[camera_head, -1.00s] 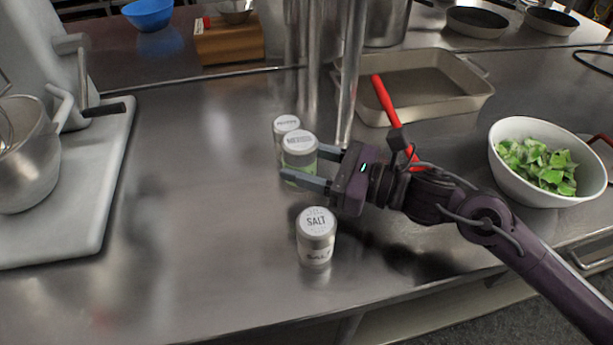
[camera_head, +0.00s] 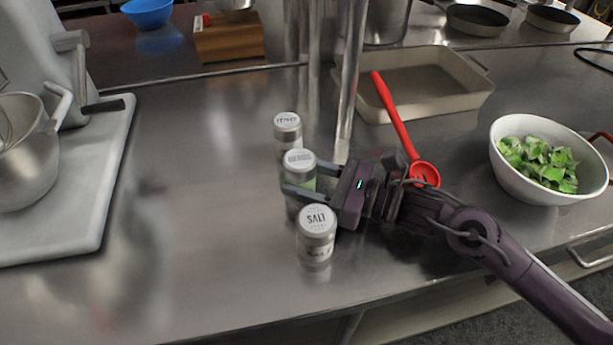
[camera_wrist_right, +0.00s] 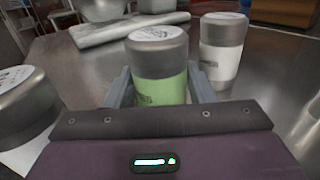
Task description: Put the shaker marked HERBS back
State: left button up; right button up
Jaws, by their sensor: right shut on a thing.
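The HERBS shaker (camera_head: 299,161), with a grey lid and green body, stands upright between the salt and pepper shakers. My right gripper (camera_head: 303,179) is shut on its body from the right, one finger on each side. The right wrist view shows the green shaker (camera_wrist_right: 160,72) between the fingers. Its base is partly hidden, so I cannot tell whether it rests on the counter. The SALT shaker (camera_head: 316,232) stands in front and the pepper shaker (camera_head: 287,130) behind, roughly in a row. My left gripper is not in view.
Metal posts (camera_head: 350,80) rise just behind the shakers. A white bowl of chopped greens (camera_head: 505,172) stands right. A stand mixer (camera_head: 112,170) is at left; the counter between is clear.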

aim_at(315, 182)
jog(key=o, duration=1.1)
jog(key=shift+c, duration=0.2)
jog(key=shift+r+p, duration=0.3)
jog(key=shift+p, duration=0.1)
jog(key=shift+s+d+f, duration=0.1)
jog(key=shift+d+f, duration=0.15)
jog(key=shift+d, duration=0.1)
jog(key=b+v, duration=0.1)
jog(key=v, duration=0.4)
jog(key=shift+s+f, duration=0.1)
jog(key=v, duration=0.4)
jog(key=shift+s+d, duration=0.1)
jog(key=shift+d, duration=0.2)
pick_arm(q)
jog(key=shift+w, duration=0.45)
pick_arm(e)
jog(key=shift+s+d+r, duration=0.3)
jog(key=shift+s+d, duration=0.05)
jog(key=shift+d, duration=0.35)
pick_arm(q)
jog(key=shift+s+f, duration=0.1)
